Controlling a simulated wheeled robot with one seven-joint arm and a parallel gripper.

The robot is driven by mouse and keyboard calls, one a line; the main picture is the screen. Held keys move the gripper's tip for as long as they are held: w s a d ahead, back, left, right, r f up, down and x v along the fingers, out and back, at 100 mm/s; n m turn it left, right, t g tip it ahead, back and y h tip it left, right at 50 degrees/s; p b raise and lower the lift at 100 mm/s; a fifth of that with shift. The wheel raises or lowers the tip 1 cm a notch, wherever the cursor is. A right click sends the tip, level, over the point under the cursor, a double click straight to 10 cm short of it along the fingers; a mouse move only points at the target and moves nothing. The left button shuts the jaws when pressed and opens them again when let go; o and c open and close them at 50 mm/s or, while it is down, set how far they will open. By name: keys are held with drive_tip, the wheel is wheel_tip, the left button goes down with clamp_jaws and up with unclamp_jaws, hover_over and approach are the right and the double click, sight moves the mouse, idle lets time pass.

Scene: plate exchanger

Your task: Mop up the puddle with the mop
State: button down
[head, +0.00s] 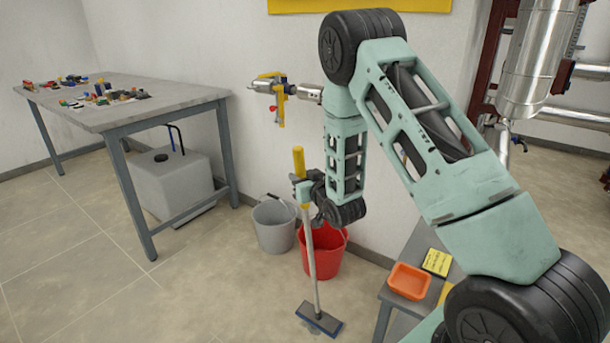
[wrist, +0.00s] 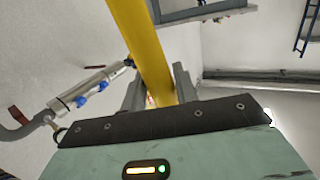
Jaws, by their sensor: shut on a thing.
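The mop (head: 318,318) stands nearly upright, with a yellow grip at the top, a pale shaft and a flat dark blue head at the floor. My gripper (head: 302,190) is shut on the mop's handle just below its top. In the wrist view the yellow handle (wrist: 138,45) runs up between the fingers of my gripper (wrist: 158,92). The puddle is hard to make out; a faint darker patch (head: 309,326) shows on the floor around the mop head, and I cannot tell its extent.
A red bucket (head: 327,262) and a grey bucket (head: 274,232) stand by the wall behind the mop. A grey bench (head: 392,294) with an orange tray (head: 409,281) is at right. A worktable (head: 150,112) with a white tank (head: 175,180) beneath is at left. The left floor is clear.

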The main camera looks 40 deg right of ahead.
drive_tip(key=shift+s+a+b, duration=0.95)
drive_tip(key=shift+s+a, duration=0.6)
drive_tip(key=shift+a, duration=2.7)
drive_tip(key=shift+s+a+b, duration=0.95)
drive_tip(key=shift+s+a, duration=0.55)
drive_tip(key=shift+a, duration=2.75)
drive_tip(key=shift+d+r+p, duration=0.15)
drive_tip(key=shift+r+p, duration=1.7)
drive_tip(key=shift+r, duration=0.95)
